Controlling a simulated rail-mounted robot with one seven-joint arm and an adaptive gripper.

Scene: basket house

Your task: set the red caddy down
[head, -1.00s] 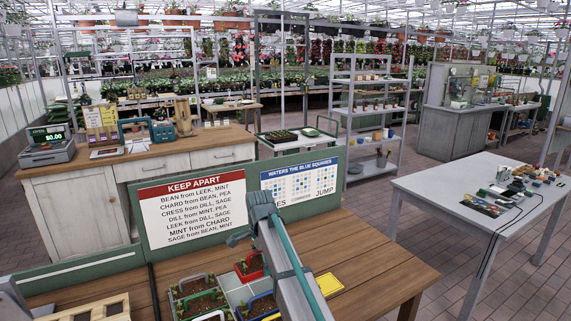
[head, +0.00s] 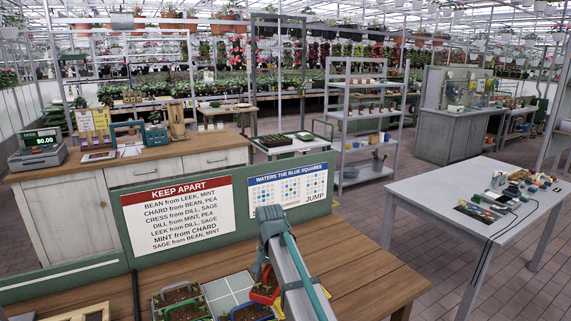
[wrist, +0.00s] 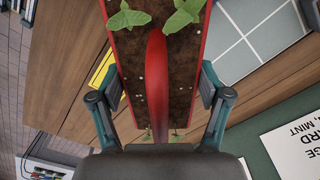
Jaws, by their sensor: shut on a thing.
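The red caddy (head: 262,291) holds dark soil and green seedlings. In the head view it is beside the right edge of the pale tiled tray (head: 226,291), partly hidden by my arm. In the wrist view the red caddy (wrist: 157,75) fills the middle, its red handle running lengthwise between my fingers. My gripper (wrist: 160,98) is shut on it, one finger on each side. The caddy overlaps bare wooden bench (wrist: 65,60) between the tray and a yellow-edged patch (wrist: 102,72). I cannot tell whether its underside touches the bench.
Other planted caddies stand at the tray's left and front, including a grey-handled one (head: 177,297) and a blue-handled one (head: 249,315). A green panel with the KEEP APART sign (head: 180,215) stands behind. The bench's right side (head: 375,285) is clear.

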